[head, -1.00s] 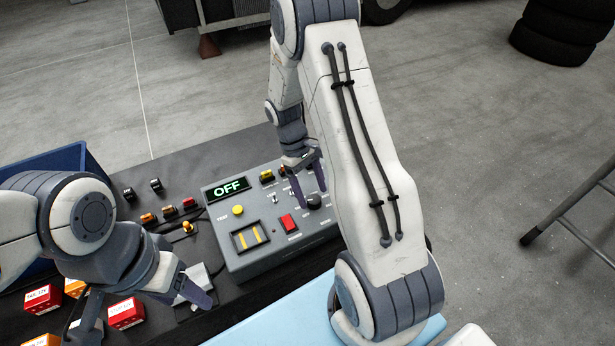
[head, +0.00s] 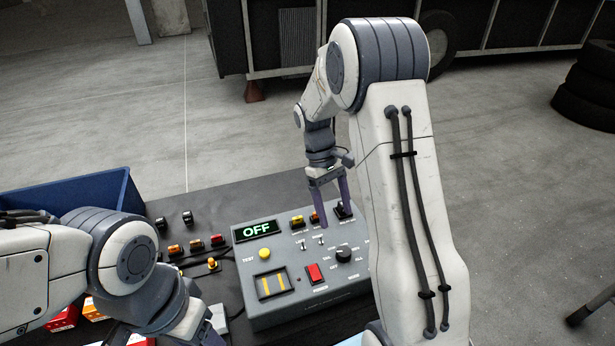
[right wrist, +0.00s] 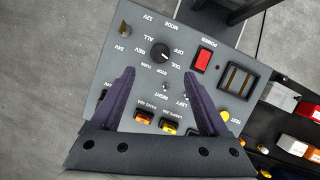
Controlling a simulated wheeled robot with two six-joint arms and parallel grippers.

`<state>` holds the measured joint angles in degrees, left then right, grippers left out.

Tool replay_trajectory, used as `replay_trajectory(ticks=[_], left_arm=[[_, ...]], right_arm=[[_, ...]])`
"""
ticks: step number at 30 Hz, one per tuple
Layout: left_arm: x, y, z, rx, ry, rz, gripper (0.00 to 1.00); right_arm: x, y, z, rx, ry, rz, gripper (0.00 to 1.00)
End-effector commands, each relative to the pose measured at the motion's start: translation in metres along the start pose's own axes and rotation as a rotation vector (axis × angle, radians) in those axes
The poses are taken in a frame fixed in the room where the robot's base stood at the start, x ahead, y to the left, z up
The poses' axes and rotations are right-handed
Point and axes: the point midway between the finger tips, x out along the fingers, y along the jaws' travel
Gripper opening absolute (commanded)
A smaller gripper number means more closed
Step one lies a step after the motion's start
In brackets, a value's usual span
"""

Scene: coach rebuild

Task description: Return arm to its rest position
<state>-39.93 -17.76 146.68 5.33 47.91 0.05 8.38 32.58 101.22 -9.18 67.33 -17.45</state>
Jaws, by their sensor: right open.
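My right gripper (head: 330,203) is open and empty, with two purple fingers pointing down above the back right part of the grey control box. The right wrist view also shows the gripper (right wrist: 165,100) over the panel, with the rotary knob (right wrist: 160,52) beyond the fingertips. The control box (head: 330,290) has a display (head: 256,231) reading OFF, a yellow test button (head: 264,254), a red power switch (head: 315,273) and a black knob (head: 343,255). My left arm is at the lower left; its gripper's fingers are not clearly visible.
A blue bin (head: 80,195) stands at the left of the dark bench (head: 200,206). Red and orange boxes (head: 62,319) are partly hidden by my left arm. Small coloured parts (head: 196,243) lie left of the control box. Stacked tyres (head: 585,95) stand on the floor at far right.

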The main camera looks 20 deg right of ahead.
Motion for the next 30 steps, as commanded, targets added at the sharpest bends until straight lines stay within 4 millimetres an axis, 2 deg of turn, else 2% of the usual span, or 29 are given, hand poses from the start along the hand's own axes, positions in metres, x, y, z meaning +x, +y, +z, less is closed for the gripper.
replay_trajectory(ticks=[5, 8, 11, 15, 18, 21, 25, 30], left_arm=[[0.000, 0.000, 0.000, 0.000, 0.000, 0.000, 0.61], [0.000, 0.000, 0.000, 0.000, 0.000, 0.000, 0.61], [0.000, 0.000, 0.000, 0.000, 0.000, 0.000, 0.61], [0.000, 0.000, 0.000, 0.000, 0.000, 0.000, 0.61], [0.000, 0.000, 0.000, 0.000, 0.000, 0.000, 0.61], [0.000, 0.000, 0.000, 0.000, 0.000, 0.000, 0.61], [0.000, 0.000, 0.000, 0.000, 0.000, 0.000, 0.61], [0.000, 0.000, 0.000, 0.000, 0.000, 0.000, 0.61]], right_arm=[[-0.002, -0.005, 0.000, -0.006, 0.005, 0.003, 0.78], [-0.013, -0.029, 0.003, -0.033, 0.038, 0.018, 0.78], [-0.030, -0.079, 0.014, -0.088, 0.101, 0.042, 0.78], [-0.042, -0.163, 0.052, -0.190, 0.219, 0.060, 0.78], [-0.039, -0.209, 0.087, -0.260, 0.296, 0.053, 0.78], [-0.029, -0.241, 0.121, -0.321, 0.355, 0.036, 0.78], [-0.016, -0.261, 0.152, -0.374, 0.404, 0.011, 0.78], [-0.007, -0.269, 0.168, -0.399, 0.426, -0.005, 0.78]])
